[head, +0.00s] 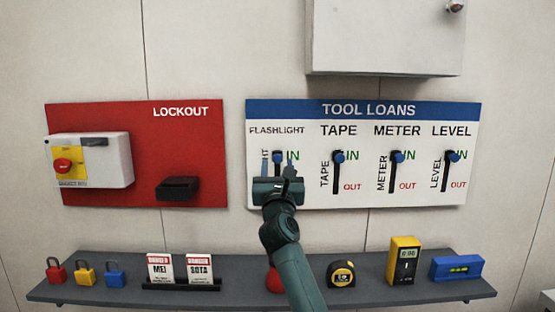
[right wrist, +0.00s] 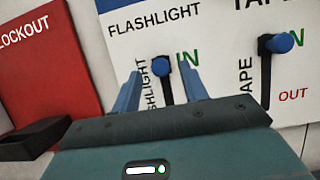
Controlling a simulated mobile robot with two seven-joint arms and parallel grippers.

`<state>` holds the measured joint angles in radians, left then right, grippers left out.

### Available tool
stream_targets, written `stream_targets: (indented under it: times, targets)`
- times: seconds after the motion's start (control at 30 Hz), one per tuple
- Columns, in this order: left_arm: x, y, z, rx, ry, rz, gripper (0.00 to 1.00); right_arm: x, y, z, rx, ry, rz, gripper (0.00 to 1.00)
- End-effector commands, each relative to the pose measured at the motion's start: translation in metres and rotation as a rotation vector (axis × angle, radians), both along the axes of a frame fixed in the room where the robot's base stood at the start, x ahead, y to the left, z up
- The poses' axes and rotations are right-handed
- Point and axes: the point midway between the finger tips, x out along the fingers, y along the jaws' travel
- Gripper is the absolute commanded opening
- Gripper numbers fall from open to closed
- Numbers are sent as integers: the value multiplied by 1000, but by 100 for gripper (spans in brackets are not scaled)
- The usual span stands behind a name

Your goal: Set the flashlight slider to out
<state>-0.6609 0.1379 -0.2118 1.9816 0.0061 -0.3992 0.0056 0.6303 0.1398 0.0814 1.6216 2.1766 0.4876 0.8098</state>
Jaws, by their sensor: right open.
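The flashlight slider (head: 277,157) is a blue knob at the top of its dark slot, beside the green IN label, on the white tool loans board (head: 420,190). It also shows in the right wrist view (right wrist: 160,66). My right gripper (head: 277,168) is in front of the lower part of this slot and hides its OUT label. In the right wrist view the open blue fingers (right wrist: 160,90) point at the board, one on each side of the slot, just below the knob. I cannot tell whether they touch anything. My left gripper is not in view.
The tape (head: 338,157), meter (head: 397,156) and level (head: 453,156) sliders are also at IN. A red lockout board (head: 130,190) hangs at left. A shelf (head: 235,288) below holds padlocks, tags and tools. A grey cabinet (head: 385,40) hangs above.

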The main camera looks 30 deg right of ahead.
Motion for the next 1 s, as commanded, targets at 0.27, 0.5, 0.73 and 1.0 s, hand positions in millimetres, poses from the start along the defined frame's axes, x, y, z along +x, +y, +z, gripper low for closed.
stream_targets:
  times: [0.27,0.5,0.73,1.0]
  targets:
    - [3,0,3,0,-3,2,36,20,-13,10,0,0,-1,44]
    - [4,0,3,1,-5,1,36,21,-14,10,-1,0,0,44]
    - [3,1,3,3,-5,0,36,21,-13,10,-1,0,0,29]
    - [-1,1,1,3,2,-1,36,21,-13,10,-1,0,0,7]
